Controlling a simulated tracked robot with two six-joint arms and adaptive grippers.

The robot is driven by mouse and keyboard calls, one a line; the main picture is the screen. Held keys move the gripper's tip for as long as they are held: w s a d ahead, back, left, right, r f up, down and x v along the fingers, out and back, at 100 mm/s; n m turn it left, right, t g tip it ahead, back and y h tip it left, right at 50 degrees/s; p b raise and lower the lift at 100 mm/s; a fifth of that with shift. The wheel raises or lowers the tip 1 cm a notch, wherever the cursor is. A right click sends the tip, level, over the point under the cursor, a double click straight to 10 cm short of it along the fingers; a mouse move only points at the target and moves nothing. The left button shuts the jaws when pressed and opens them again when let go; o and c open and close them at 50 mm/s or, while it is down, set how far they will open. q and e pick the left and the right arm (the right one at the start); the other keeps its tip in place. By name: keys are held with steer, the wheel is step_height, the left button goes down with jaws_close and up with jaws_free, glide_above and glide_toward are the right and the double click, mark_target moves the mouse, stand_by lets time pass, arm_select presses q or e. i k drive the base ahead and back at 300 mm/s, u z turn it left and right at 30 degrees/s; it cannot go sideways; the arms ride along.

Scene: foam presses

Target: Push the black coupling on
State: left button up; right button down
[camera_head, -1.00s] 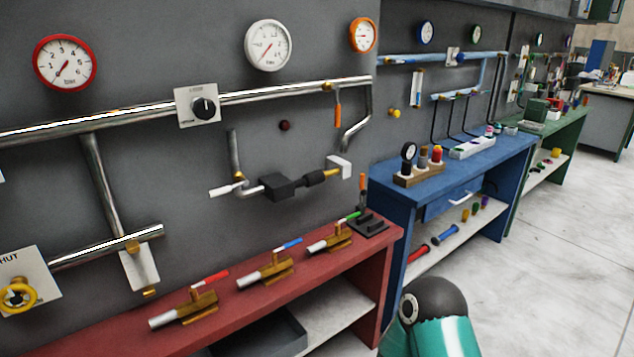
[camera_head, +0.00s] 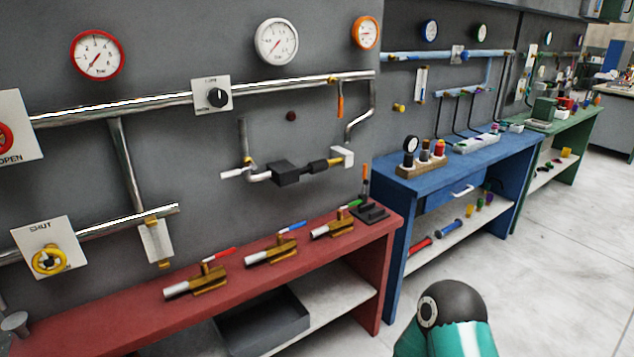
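A black coupling (camera_head: 317,167) sits in a short pipe run on the grey wall, above the red bench. It lies between a black block (camera_head: 285,173) on its left and a brass end piece (camera_head: 334,161) on its right. A white block (camera_head: 344,155) is at the right end of this run. I cannot tell whether the coupling is fully seated on the brass piece. Neither gripper is in view; only a teal and dark part of my own arm shows at the bottom right.
The red bench (camera_head: 130,318) holds several brass valves with coloured levers. A grey tray (camera_head: 262,325) is beneath it. A blue bench (camera_head: 480,160) stands to the right. Round gauges and pipes line the wall. Open pale floor (camera_head: 560,260) lies at the lower right.

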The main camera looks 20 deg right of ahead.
mark_target(318, 165)
steer(key=k, duration=1)
steer(key=z, duration=0.4)
steer(key=i, duration=1.8)
steer(key=u, duration=0.8)
